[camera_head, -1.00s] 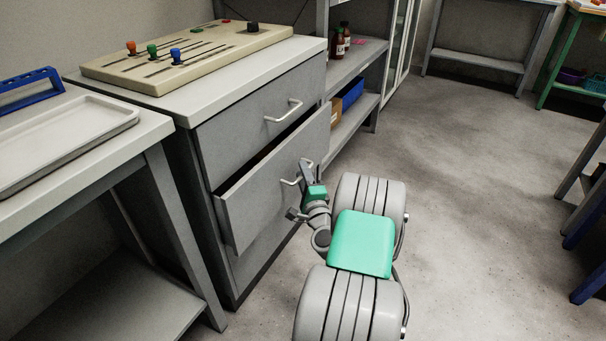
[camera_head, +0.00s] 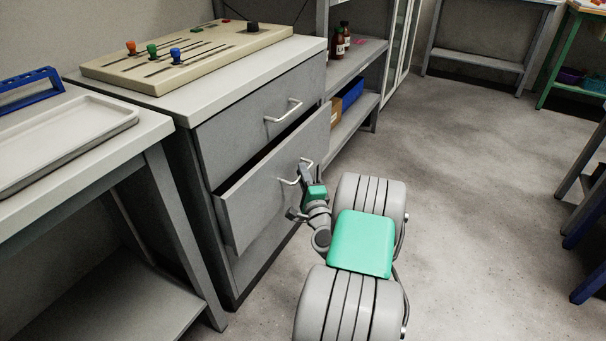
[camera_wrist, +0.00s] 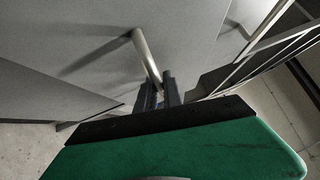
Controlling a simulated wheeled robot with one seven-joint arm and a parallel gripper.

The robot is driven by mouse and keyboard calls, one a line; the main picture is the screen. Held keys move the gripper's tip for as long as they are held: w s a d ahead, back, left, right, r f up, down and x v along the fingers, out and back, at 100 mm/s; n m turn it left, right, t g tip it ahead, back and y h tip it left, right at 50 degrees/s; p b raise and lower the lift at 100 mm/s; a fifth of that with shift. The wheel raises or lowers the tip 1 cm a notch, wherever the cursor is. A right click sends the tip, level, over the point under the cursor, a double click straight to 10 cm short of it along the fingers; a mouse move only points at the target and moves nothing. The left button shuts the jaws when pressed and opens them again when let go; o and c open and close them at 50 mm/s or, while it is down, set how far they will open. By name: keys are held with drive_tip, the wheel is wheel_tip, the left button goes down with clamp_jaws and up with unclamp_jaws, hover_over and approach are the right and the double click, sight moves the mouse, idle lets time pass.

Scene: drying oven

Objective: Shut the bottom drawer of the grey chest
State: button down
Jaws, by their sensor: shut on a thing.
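The grey chest (camera_head: 182,180) stands at the left with a pale top. Its lower visible drawer (camera_head: 262,190) is pulled partly out, with a dark gap along its top edge. The drawer's bar handle (camera_head: 289,182) is on its front; the handle also shows in the wrist view (camera_wrist: 147,58). My gripper (camera_head: 305,174) is at the handle, and its two fingers (camera_wrist: 160,92) are shut on the bar. The closed upper drawer (camera_head: 260,105) has its own handle (camera_head: 284,111). My arm partly hides the chest's lower right front.
A slider panel (camera_head: 190,55) lies on the chest. A bench (camera_head: 90,185) with a white tray (camera_head: 65,140) stands close at the left. Open shelves (camera_head: 352,90) with bottles and boxes adjoin the chest.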

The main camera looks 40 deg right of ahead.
sight(291, 170)
idle(0.7)
drive_tip(key=shift+w+a+p, duration=0.25)
drive_tip(key=shift+w+p, duration=0.1)
drive_tip(key=shift+w, duration=0.3)
drive_tip(key=shift+w+a+p, duration=0.2)
drive_tip(key=shift+w+p, duration=0.1)
drive_tip(key=shift+w, duration=0.3)
drive_tip(key=shift+w+a+p, duration=0.25)
drive_tip(key=shift+w+p, duration=0.1)
drive_tip(key=shift+w, duration=0.3)
drive_tip(key=c, duration=1.8)
unclamp_jaws()
drive_tip(key=shift+w+a, duration=0.15)
drive_tip(key=o, duration=0.3)
drive_tip(key=shift+s+f, duration=0.15)
drive_tip(key=shift+s, duration=0.35)
drive_tip(key=r+v, duration=0.1)
drive_tip(key=v, duration=0.5)
drive_tip(key=shift+s+a+f+b, duration=0.25)
drive_tip(key=shift+s+f+b, duration=0.15)
drive_tip(key=shift+f, duration=0.1)
